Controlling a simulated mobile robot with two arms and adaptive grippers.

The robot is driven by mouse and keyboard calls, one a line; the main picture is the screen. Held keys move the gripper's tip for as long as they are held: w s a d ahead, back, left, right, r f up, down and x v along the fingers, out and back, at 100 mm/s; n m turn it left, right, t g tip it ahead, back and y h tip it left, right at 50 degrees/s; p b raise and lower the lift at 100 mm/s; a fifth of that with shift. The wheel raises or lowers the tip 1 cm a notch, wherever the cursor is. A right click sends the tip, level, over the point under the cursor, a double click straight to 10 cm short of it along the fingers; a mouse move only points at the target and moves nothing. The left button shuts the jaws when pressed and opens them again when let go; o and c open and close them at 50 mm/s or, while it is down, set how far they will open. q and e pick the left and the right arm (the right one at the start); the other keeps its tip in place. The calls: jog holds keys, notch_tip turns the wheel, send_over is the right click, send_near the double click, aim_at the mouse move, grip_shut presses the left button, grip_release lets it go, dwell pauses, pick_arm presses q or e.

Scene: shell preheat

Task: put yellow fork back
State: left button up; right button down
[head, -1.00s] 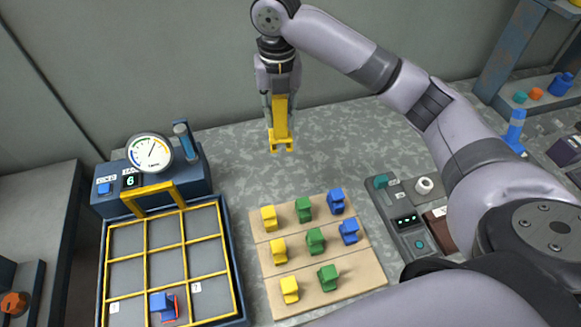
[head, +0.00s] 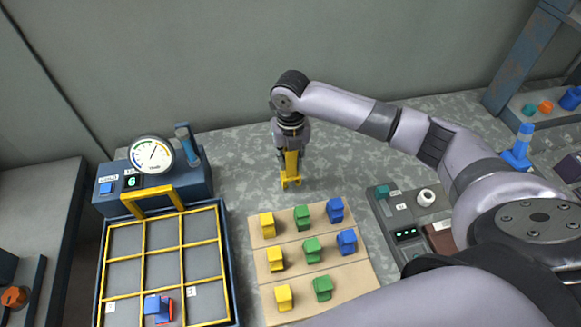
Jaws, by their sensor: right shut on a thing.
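The yellow fork (head: 291,168) hangs prongs-down from my right gripper (head: 290,146), which is shut on its upper part. The fork's lower end is close to the grey speckled bench top (head: 237,176), behind the wooden board; I cannot tell whether it touches. The right gripper's fingertips are partly hidden by the fork and the wrist. My left gripper is not in view.
A wooden board (head: 358,281) with several yellow, green and blue blocks lies in front of the fork. A blue tray with a yellow grid (head: 143,280) and a dial gauge (head: 151,155) stand at left. A control box (head: 393,213) sits right. Bench around the fork is clear.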

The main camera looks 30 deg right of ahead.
aim_at(291, 169)
notch_tip(291, 169, down, 4)
jog(key=shift+f+p, duration=0.25)
jog(key=shift+p, duration=0.05)
jog(key=c, duration=1.3)
grip_release()
jog(key=shift+f, duration=0.1)
jog(key=shift+r, duration=0.25)
notch_tip(291, 169, up, 11)
jog(key=shift+r+b, duration=0.1)
jog(key=shift+b, duration=0.8)
jog(key=shift+r, duration=0.3)
